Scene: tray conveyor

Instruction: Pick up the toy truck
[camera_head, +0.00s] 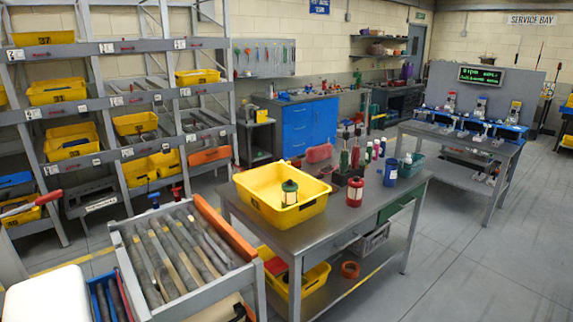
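I cannot make out a toy truck anywhere in this view. Neither of my grippers can be seen. A metal workbench (335,222) stands in the middle. On it a yellow bin (262,207) holds a small green-and-white lantern-like object (289,193). A red-and-white canister (355,191) and a blue cup (390,172) stand to the right of the bin. Small items at the back are too small to tell.
A rack (108,104) with yellow bins fills the left. A tray cart (188,312) with grey bars stands at the front left. A second table (505,150) stands at the right under a green display (481,75). The floor (470,260) at the lower right is clear.

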